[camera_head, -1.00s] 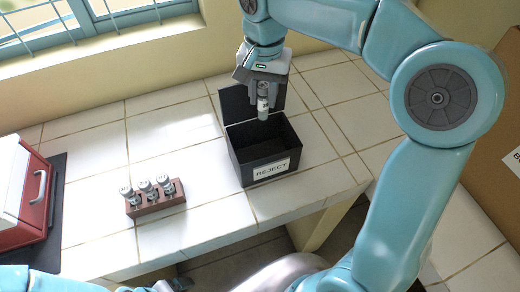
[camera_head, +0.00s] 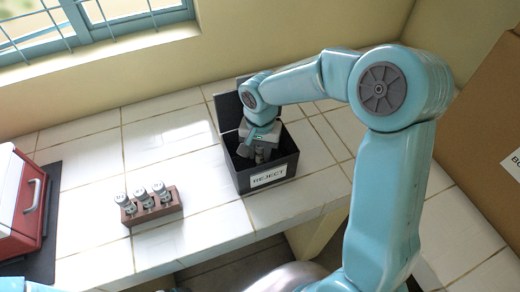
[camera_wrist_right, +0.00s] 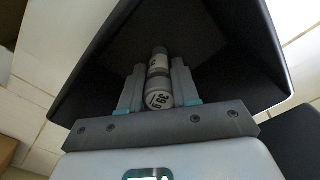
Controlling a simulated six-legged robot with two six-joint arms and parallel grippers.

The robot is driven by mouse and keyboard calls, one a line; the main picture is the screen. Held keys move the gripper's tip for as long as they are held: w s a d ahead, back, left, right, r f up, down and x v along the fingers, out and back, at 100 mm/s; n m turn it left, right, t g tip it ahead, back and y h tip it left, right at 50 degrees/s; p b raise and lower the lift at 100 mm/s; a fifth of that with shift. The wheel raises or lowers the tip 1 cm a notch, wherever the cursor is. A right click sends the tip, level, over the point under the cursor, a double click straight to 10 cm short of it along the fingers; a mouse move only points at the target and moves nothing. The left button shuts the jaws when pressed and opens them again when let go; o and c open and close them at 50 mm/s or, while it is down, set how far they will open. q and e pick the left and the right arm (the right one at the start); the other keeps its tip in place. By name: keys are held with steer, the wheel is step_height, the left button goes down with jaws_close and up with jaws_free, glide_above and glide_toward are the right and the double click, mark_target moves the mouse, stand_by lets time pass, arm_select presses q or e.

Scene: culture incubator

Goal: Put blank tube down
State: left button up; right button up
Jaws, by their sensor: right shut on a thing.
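My right gripper (camera_head: 262,152) reaches down inside the black box labelled REJECT (camera_head: 266,181). In the right wrist view the right gripper (camera_wrist_right: 160,88) is shut on a tube (camera_wrist_right: 159,75) with a pale cap bearing dark marks and a light label. The tube points down into the dark interior of the box (camera_wrist_right: 225,50). Whether it touches the box floor cannot be told. In the head view the tube is hidden by the gripper and box walls. My left gripper is not in view.
A brown rack (camera_head: 152,206) with three capped tubes stands left of the box on the white tiled counter (camera_head: 100,220). A red and white case (camera_head: 22,205) sits on a dark mat at far left. A cardboard box (camera_head: 485,125) stands at right.

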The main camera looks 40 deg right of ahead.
steer(key=shift+a, duration=0.1)
steer(key=shift+f, duration=0.15)
steer(key=o, duration=1)
steer(key=shift+o, duration=0.2)
steer(key=shift+r, duration=0.4)
step_height(320, 180, up, 12)
steer(key=shift+f, duration=0.15)
